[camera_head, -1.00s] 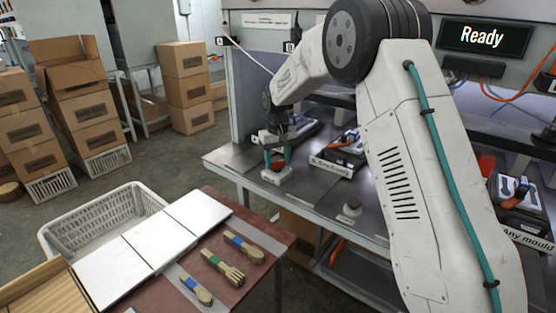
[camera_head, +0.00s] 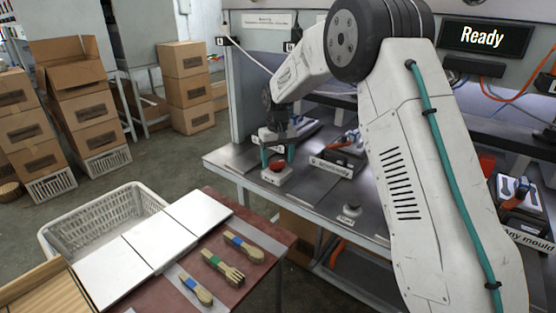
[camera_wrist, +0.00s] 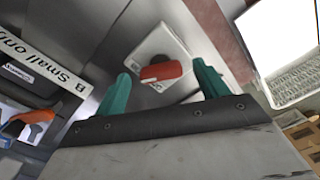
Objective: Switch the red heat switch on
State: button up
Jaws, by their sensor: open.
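The red heat switch (camera_head: 276,166) is a red rocker or lever on a small white box (camera_head: 274,178) near the left end of the metal bench. In the wrist view the red switch (camera_wrist: 162,71) lies across the white box (camera_wrist: 152,50), with a pale end at its left. My gripper (camera_head: 278,155) is just above the switch, with its teal fingers apart. In the wrist view my gripper (camera_wrist: 163,78) has one finger on each side of the switch, and nothing shows clamped between them. I cannot tell whether the switch is on or off.
A "Small only" sign (camera_wrist: 42,55) and a press unit stand beside the switch. A round knob (camera_head: 348,211) is on the bench. A red table (camera_head: 262,231) with wooden utensils (camera_head: 222,266) and a white basket (camera_head: 103,221) is in front. A screen (camera_head: 486,38) reads "Ready".

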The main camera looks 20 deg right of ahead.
aim_at(278, 162)
notch_tip(278, 162, up, 7)
jog(key=shift+r, duration=0.1)
dwell(0.4)
jog(key=s+d+r, duration=0.1)
jog(key=s+r, duration=0.1)
jog(key=s, duration=1.4)
jog(key=s+d+r+t, duration=0.1)
jog(key=s+r, duration=0.2)
jog(key=s, duration=1.3)
jog(key=s+d+r+m, duration=0.1)
jog(key=s+r, duration=0.2)
jog(key=s, duration=1.3)
jog(key=shift+s, duration=0.3)
jog(key=shift+r, duration=0.1)
